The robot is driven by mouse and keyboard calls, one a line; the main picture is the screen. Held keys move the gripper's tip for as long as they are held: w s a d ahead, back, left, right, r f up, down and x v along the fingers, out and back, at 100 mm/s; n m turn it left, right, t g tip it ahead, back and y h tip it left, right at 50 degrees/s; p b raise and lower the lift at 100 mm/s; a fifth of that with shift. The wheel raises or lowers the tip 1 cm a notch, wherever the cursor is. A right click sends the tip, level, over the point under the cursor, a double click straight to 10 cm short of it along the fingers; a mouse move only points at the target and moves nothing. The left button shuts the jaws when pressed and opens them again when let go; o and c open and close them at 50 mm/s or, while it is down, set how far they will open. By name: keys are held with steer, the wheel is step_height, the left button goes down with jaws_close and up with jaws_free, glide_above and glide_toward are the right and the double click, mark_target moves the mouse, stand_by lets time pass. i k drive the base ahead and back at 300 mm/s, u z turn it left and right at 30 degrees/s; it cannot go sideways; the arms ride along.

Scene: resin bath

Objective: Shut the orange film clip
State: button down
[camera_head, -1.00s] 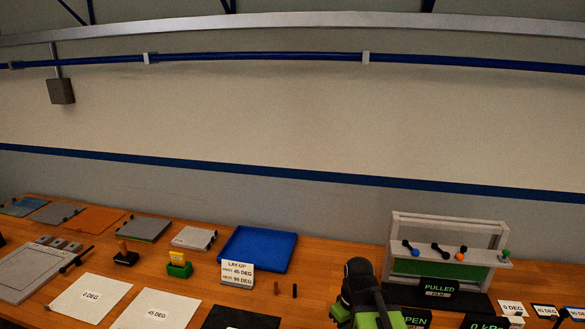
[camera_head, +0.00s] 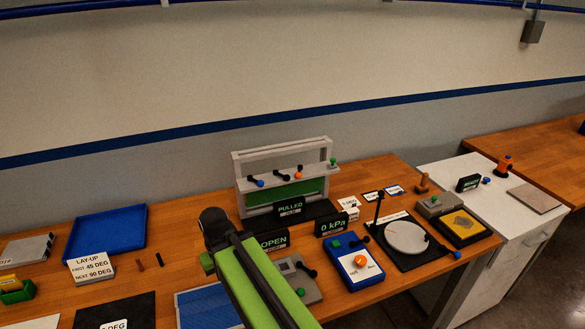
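The film frame (camera_head: 243,170) is a grey upright rack at the back of the wooden bench, with a green panel low in it. Small clips sit along its front ledge. The orange film clip (camera_head: 298,175) is right of a blue-ended clip (camera_head: 261,183) and an all-dark clip (camera_head: 284,177). Its short dark lever stands at a different angle from theirs; I cannot tell whether it is open or shut. My green and black arm rises in front, lower left of the frame, apart from the clip. No gripper fingers show.
A "PULLED" sign (camera_head: 290,208) stands before the film frame, and a green knob (camera_head: 333,162) is at its right end. "OPEN" (camera_head: 272,242) and "0 kPa" (camera_head: 334,224) signs, a blue control box (camera_head: 352,262) and a round plate (camera_head: 406,237) stand nearer. A blue tray (camera_head: 105,232) is left.

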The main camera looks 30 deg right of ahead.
mark_target(298, 176)
steer(key=z, duration=0.6)
steer(key=k, duration=0.1)
steer(key=u, duration=3.1)
steer(key=k, duration=0.7)
steer(key=z, duration=1.3)
steer(key=i, duration=1.05)
steer(key=u, duration=0.1)
